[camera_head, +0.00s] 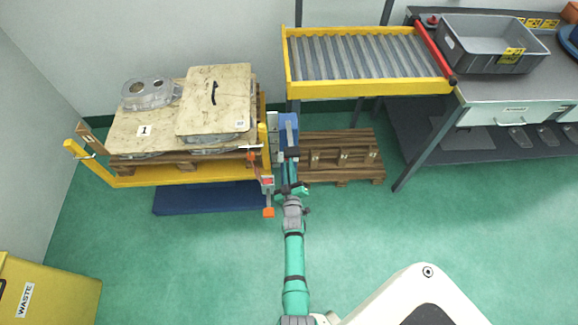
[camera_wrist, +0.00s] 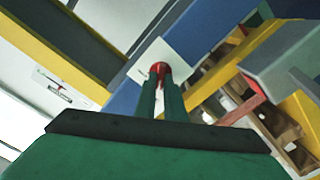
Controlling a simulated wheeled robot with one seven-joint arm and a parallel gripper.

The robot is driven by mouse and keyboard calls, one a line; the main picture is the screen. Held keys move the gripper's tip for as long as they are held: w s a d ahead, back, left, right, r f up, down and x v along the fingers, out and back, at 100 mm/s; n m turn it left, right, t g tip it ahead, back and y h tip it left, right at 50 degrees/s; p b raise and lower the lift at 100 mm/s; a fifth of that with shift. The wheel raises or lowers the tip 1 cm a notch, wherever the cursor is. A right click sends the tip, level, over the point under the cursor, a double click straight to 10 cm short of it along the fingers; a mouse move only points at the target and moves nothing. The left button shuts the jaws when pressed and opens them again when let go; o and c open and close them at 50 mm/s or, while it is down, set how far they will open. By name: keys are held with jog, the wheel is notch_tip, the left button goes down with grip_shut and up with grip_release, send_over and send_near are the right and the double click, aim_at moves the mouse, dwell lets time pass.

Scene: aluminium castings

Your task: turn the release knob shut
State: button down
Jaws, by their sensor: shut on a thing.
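The red release knob (camera_wrist: 158,69) sits on a white plate (camera_wrist: 178,62) fixed to a blue panel, seen at the upper middle of the wrist view. My gripper (camera_wrist: 160,80) is shut on the knob, with its two green fingers on either side of it. In the head view my arm reaches forward to the blue post (camera_head: 289,124) beside the yellow pallet frame. The knob is hidden there behind my arm. The knob's exact turn angle cannot be told.
Left of my arm, a yellow frame (camera_head: 190,178) holds a pallet with board and castings. An orange-ended lever (camera_head: 268,212) hangs close to my wrist. A wooden pallet (camera_head: 345,158) lies right, under a roller conveyor (camera_head: 365,57). A waste bin (camera_head: 50,285) stands front left; floor between is clear.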

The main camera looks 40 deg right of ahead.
jog(key=shift+f+n, duration=0.1)
jog(key=shift+n, duration=0.9)
jog(key=c, duration=1.8)
grip_release()
jog(key=shift+c, duration=0.2)
jog(key=v, duration=1.1)
jog(key=shift+a, duration=0.1)
